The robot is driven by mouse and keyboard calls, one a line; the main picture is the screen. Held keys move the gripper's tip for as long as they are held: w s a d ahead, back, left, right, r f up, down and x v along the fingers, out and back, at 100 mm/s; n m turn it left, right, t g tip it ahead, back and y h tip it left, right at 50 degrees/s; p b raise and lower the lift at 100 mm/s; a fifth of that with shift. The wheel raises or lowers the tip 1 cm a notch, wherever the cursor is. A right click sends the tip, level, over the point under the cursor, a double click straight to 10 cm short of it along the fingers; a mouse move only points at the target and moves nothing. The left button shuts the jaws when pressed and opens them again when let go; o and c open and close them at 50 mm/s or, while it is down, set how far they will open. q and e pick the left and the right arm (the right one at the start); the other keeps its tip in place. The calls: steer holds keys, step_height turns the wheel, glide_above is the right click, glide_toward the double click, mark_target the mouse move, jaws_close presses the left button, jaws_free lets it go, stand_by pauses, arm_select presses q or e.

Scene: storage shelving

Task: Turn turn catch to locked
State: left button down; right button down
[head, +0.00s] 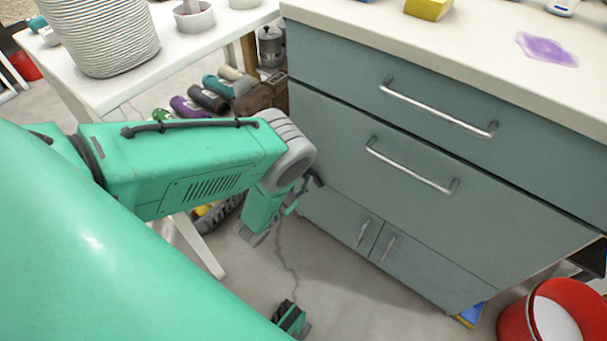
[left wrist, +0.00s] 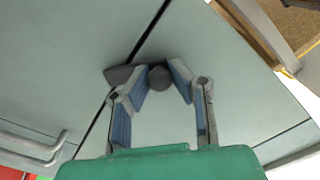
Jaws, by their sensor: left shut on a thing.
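The turn catch (left wrist: 121,74) is a small dark grey piece on the grey-green cabinet front, with a pointed end to the left and a rounded end to the right. It lies across the dark seam between two panels in the left wrist view. My left gripper (left wrist: 160,78) has its two blue-padded fingers on either side of the rounded end and is shut on it. In the head view my left gripper (head: 303,194) is at the cabinet's left edge, mostly hidden by my forearm; the catch is hard to make out there.
The cabinet (head: 340,165) has two upper drawers with bar handles (head: 412,167) and small doors below. A white table (head: 130,80) with a ribbed basket (head: 100,35) stands at the left. A red bucket (head: 515,325) is at the lower right. Rolled items lie under the table.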

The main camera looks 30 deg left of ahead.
arm_select(q)
steer(key=m, duration=0.3)
steer(key=m+b, duration=0.1)
steer(key=m, duration=0.5)
steer(key=shift+s+d+f, duration=0.1)
steer(key=shift+s+f, duration=0.05)
steer(key=shift+f, duration=0.15)
steer(key=shift+m, duration=0.3)
steer(key=c, duration=1.4)
jaws_free()
steer(key=shift+o, duration=0.2)
steer(key=shift+r, duration=0.1)
steer(key=s+a, duration=0.1)
steer(key=s, duration=1)
steer(key=shift+s, duration=0.4)
